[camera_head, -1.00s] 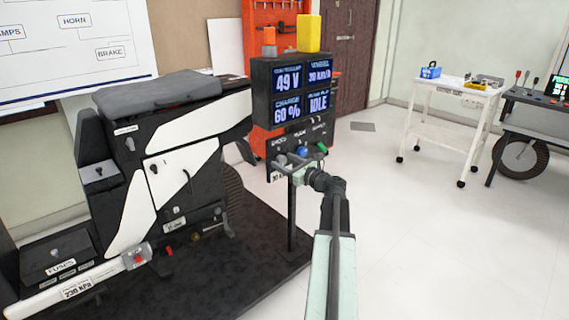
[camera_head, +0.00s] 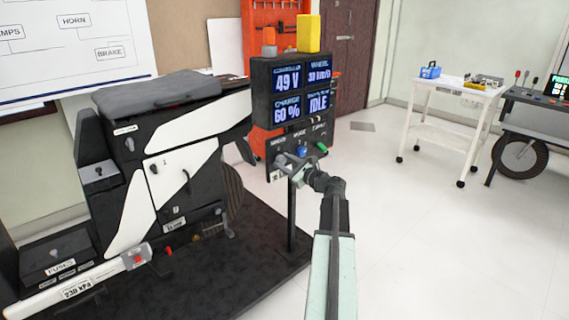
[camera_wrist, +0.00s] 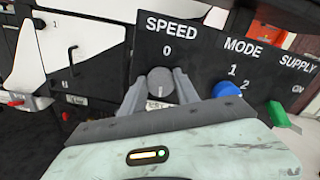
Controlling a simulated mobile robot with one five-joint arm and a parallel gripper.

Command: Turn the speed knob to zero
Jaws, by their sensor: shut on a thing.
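The speed knob (camera_wrist: 160,80) is round and grey, on the black panel under the word SPEED and a 0 mark. A short pale line shows on the lower part of its face, on the side away from the 0. My gripper (camera_wrist: 161,86) is shut on the knob, with one grey finger at each side. In the head view my gripper (camera_head: 290,163) is at the left end of the panel's row of controls. The display (camera_head: 290,90) above reads 49 V, 30 km/h, 60 % and IDLE. A small label below the knob is mostly hidden.
Right of the speed knob are the blue MODE knob (camera_wrist: 227,88), close to my right finger, and the green SUPPLY control (camera_wrist: 278,114). The motorbike rig (camera_head: 170,160) stands left. A white cart (camera_head: 450,130) stands far right, with clear floor before it.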

